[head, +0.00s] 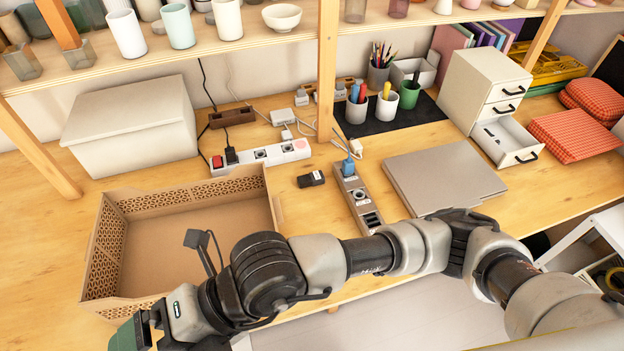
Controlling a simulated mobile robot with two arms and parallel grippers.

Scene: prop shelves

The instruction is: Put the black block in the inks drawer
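A small black block (311,179) with a pale mark lies on the wooden desk, left of a grey power strip (357,197). A small white drawer unit (487,80) stands at the back right. Its bottom drawer (505,143) is pulled open, with small items inside; I cannot read any label naming the inks drawer. My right arm comes in from the right and crosses the front of the desk. Its gripper (150,330) is at the lower left, by the cardboard tray's front corner, far from the block. Its fingers are not clear. My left gripper is not in view.
An open cardboard tray (97,240) sits at front left, with a lidded grey box (130,125) behind. A closed grey laptop (445,178) lies between the block and drawer. Pen cups (357,111) stand on a black mat (415,112). Red checked cloths (572,135) lie right.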

